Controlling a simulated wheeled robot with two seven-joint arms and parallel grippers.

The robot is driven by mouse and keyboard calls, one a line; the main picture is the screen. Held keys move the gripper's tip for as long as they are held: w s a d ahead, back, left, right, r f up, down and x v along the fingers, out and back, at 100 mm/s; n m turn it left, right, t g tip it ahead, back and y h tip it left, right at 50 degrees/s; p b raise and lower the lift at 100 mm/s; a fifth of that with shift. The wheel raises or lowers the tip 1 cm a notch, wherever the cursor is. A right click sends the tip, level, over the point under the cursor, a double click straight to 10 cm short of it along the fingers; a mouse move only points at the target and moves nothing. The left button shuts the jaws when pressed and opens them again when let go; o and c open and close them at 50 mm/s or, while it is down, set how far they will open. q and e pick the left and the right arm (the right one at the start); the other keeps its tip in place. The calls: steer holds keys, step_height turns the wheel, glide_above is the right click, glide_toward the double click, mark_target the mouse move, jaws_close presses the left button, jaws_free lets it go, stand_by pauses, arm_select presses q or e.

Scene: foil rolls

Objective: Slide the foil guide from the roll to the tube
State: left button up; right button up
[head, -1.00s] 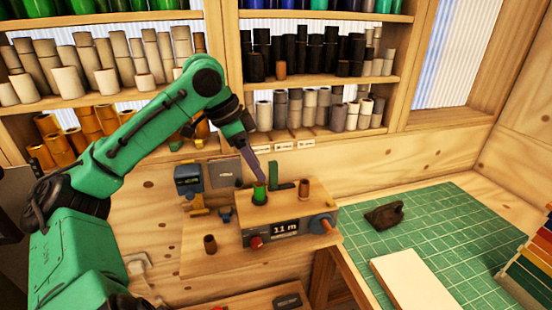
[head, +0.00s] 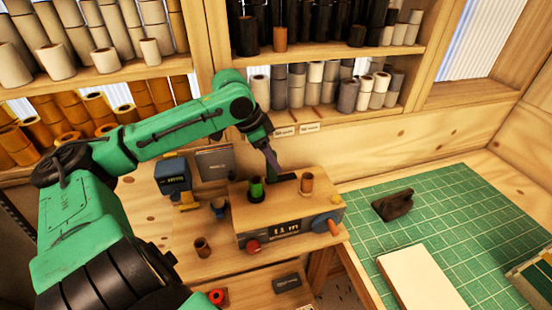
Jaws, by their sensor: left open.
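A green foil roll (head: 257,191) stands upright at the left on top of a wooden winder box (head: 290,207). A bare brown tube (head: 307,183) stands upright at the right of the same box. A dark green piece, apparently the foil guide (head: 285,181), shows between and slightly behind them. My left gripper (head: 275,172) points down from above, just at the back of the roll and close to the guide. It is open; its thin purplish fingers overlap the guide's upper edge, and I cannot tell whether they touch it. My right gripper is out of view.
The box has a display, a red knob (head: 253,246) and a blue crank (head: 323,222). A loose brown tube (head: 202,247) stands at the front left. A blue device (head: 173,176) is left of the box. A green cutting mat (head: 450,225) lies to the right.

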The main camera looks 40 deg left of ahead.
arm_select(q)
steer(key=shift+w+f+p, duration=0.55)
steer(key=shift+w+f, duration=0.05)
steer(key=shift+f, duration=0.25)
steer(key=shift+d+f, duration=0.15)
steer(key=shift+f, duration=0.15)
steer(key=shift+s+d, duration=0.15)
steer(key=shift+f, duration=0.1)
jaws_close()
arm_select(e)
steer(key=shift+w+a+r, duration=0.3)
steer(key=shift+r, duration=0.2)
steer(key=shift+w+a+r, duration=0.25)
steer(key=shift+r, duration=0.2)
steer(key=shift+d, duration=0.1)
